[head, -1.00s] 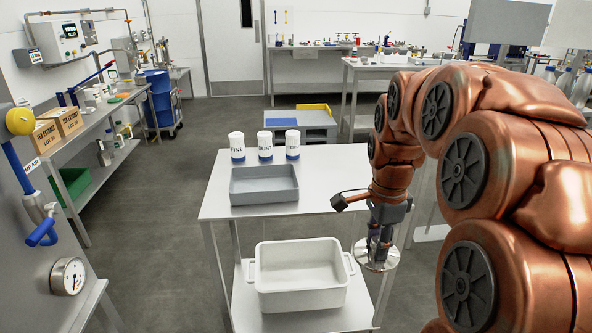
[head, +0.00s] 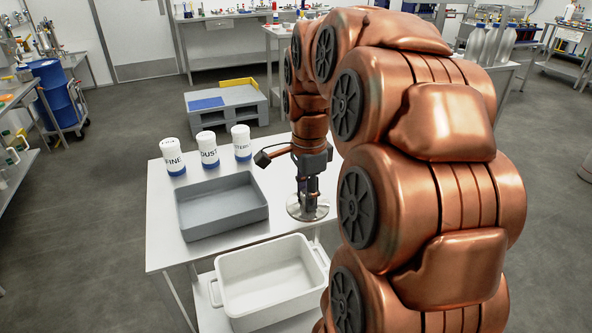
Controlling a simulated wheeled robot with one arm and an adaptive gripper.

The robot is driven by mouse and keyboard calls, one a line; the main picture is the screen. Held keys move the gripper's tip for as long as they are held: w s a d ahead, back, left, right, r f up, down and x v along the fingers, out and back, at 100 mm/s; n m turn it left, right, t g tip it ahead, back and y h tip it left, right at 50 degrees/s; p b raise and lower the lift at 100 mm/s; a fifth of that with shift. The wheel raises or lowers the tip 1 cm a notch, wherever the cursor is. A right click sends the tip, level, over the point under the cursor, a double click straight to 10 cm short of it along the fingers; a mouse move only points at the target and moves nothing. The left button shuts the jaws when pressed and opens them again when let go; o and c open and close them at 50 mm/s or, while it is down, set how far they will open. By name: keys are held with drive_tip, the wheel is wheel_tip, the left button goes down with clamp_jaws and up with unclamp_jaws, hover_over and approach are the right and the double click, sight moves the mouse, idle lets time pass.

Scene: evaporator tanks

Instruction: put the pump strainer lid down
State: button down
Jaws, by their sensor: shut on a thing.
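The pump strainer lid (head: 296,211) is a round, shiny metal disc. It shows at the right end of the white table (head: 164,254), below my gripper. My gripper (head: 308,204) points down and is shut on the lid near its middle. The lid looks level and lies over the tabletop in the picture. I cannot tell whether it touches the table or hangs just above it. My fingers hide part of the lid, and my arm hides what is to its right.
A grey tray (head: 182,213) stands on the table left of the lid, with several white-and-blue canisters (head: 208,150) behind it. A white tub (head: 222,287) sits on a lower shelf in front. A grey pallet platform (head: 228,117) stands on the floor behind.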

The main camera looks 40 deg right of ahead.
drive_tip(key=p, duration=0.3)
hover_over(322, 187)
drive_tip(key=shift+s+a+f, duration=0.2)
drive_tip(key=shift+a+f, duration=0.25)
drive_tip(key=shift+f, duration=0.05)
drive_tip(key=shift+w+d+f, duration=0.15)
drive_tip(key=shift+w+d, duration=0.1)
drive_tip(key=shift+d, duration=0.2)
drive_tip(key=shift+f+p, duration=0.7)
drive_tip(key=shift+f, duration=1)
drive_tip(key=shift+f, duration=0.1)
drive_tip(key=shift+f, duration=0.15)
drive_tip(key=c, duration=0.8)
unclamp_jaws()
wheel_tip(322, 187, up, 12)
drive_tip(key=b, duration=0.2)
drive_tip(key=shift+r, duration=0.2)
